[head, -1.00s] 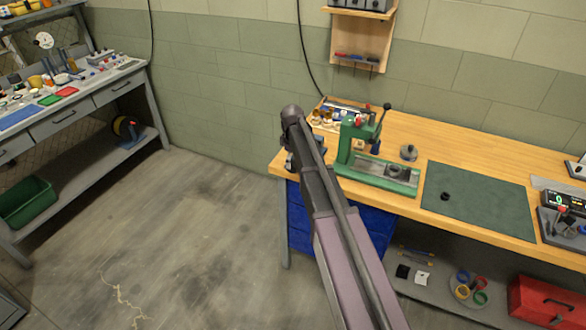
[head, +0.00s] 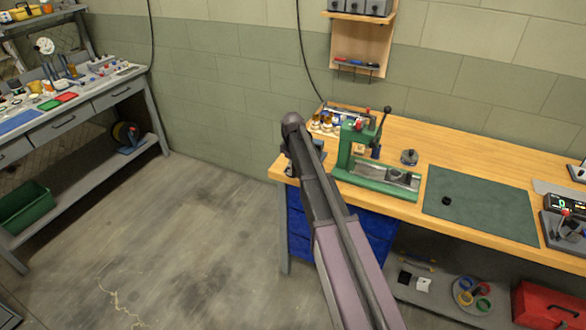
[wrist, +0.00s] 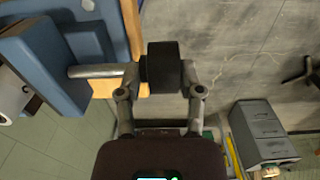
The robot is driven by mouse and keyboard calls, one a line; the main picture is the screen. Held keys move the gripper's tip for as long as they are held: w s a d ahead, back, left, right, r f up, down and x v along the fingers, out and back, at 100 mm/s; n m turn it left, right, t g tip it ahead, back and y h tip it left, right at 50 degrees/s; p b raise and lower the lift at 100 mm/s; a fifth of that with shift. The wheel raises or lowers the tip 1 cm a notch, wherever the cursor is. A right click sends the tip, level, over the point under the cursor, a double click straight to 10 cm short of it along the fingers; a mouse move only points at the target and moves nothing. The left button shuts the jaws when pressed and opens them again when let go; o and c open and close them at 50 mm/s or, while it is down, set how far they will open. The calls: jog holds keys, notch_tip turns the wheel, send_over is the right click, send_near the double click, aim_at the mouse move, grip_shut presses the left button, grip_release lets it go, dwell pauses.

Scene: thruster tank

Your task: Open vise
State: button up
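The blue vise (wrist: 50,60) fills the upper left of the wrist view, at the wooden bench's edge. A bright metal rod (wrist: 95,71) runs from it to a thick black knob (wrist: 163,66). My gripper (wrist: 163,78) has one finger on each side of this knob, and both seem to touch it. The gap between the vise's jaws cannot be made out. In the head view my arm reaches to the bench's left end and hides most of the vise; only a small dark part (head: 289,168) shows beside the arm.
The wooden bench (head: 420,140) carries a green press (head: 352,150), a green mat (head: 480,203) and small bottles (head: 328,122). Blue drawers (head: 300,235) stand under it. A grey workbench (head: 85,115) is at left. The floor (head: 190,240) between them is clear.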

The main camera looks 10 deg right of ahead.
jog(key=shift+s, duration=0.25)
jog(key=shift+a+f, duration=0.1)
jog(key=shift+a, duration=0.15)
